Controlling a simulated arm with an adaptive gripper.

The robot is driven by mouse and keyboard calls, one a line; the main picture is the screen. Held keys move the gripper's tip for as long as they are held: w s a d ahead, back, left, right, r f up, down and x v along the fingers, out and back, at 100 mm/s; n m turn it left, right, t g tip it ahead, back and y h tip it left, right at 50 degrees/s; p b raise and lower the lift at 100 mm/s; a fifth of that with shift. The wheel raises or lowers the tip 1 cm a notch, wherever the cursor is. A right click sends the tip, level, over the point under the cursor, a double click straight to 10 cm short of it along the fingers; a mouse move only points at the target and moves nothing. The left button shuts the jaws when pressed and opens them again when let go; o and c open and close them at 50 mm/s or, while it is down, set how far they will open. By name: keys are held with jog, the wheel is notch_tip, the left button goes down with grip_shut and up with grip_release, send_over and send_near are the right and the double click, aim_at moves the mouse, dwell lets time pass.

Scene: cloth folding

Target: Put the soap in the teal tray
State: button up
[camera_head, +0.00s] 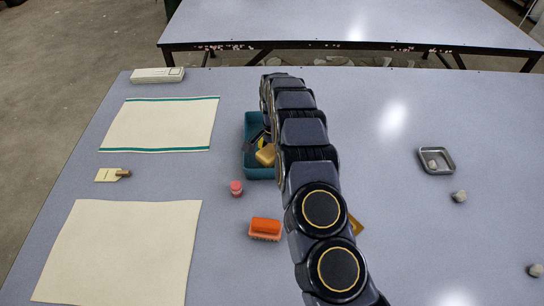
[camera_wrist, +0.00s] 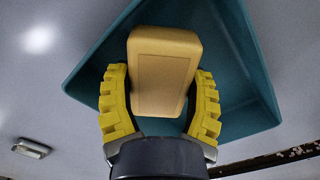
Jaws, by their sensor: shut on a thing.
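The soap (camera_wrist: 162,70) is a tan, rounded bar. My gripper (camera_wrist: 160,95) has yellow ridged fingers shut on it, one on each side. In the wrist view the teal tray (camera_wrist: 243,50) lies behind the soap. In the head view the soap (camera_head: 266,155) shows at the lower part of the teal tray (camera_head: 258,173), within its outline. My arm hides the tray's right side. I cannot tell whether the soap touches the tray floor.
A striped cloth (camera_head: 160,125) and a plain cloth (camera_head: 120,255) lie left. A metal dish (camera_head: 436,160) with a stone is at right.

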aim_at(272, 159)
jog(key=shift+f, duration=1.45)
jog(key=o, duration=0.8)
jog(key=shift+f, duration=0.15)
